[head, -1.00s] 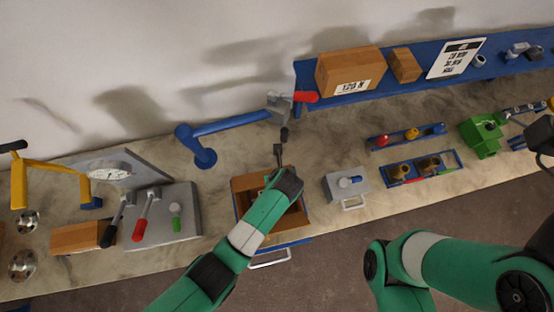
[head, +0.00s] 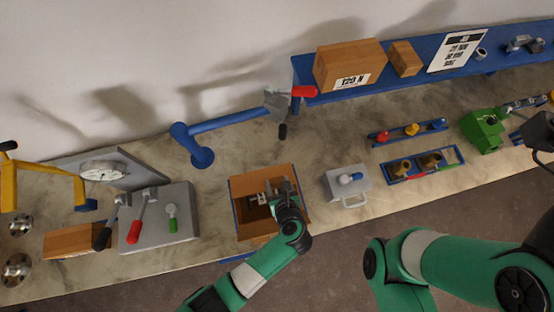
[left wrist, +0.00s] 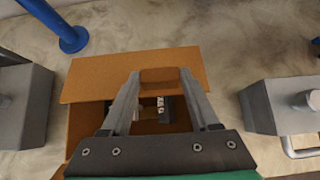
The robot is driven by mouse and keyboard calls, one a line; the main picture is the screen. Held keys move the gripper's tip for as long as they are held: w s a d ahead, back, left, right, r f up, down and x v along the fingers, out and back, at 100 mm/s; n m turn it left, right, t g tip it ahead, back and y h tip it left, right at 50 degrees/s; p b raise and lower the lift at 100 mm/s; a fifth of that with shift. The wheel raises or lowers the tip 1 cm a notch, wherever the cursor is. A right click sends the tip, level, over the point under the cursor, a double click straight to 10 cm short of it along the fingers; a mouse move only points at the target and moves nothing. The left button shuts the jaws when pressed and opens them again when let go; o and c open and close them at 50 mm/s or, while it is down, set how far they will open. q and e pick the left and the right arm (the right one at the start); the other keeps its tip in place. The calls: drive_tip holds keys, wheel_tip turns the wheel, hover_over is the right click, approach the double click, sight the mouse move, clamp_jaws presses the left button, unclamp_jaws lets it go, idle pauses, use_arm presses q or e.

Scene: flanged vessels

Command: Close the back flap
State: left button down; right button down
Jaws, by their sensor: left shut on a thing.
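The open cardboard box (head: 240,222) stands near the front edge of the bench, its inside partly dark. Its back flap (left wrist: 95,78) is a flat brown board across the rear of the box in the left wrist view. My left gripper (head: 265,198) is over the box opening in the head view. In the left wrist view the left gripper's fingertips (left wrist: 160,77) stand on either side of a brown cardboard piece that seems part of the back flap. The fingers partly hide the opening and the small grey-white items (left wrist: 162,104) inside.
A grey block with a handle (head: 347,186) stands right of the box. A grey lever panel (head: 160,220) stands to the left. A blue arm on a post (head: 198,152) reaches behind the box.

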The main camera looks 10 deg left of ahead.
use_arm(q)
drive_tip(key=shift+s+d+f+t+y+b, duration=0.1)
drive_tip(key=shift+s+f+t+y+b, duration=0.15)
drive_tip(key=shift+f+t+b, duration=0.35)
drive_tip(key=shift+s+d+f+t+y+b, duration=0.15)
drive_tip(key=shift+t+y+b, duration=0.15)
drive_tip(key=shift+b, duration=0.5)
drive_tip(key=shift+a, duration=0.1)
drive_tip(key=shift+c, duration=0.6)
unclamp_jaws()
drive_tip(key=shift+r, duration=0.1)
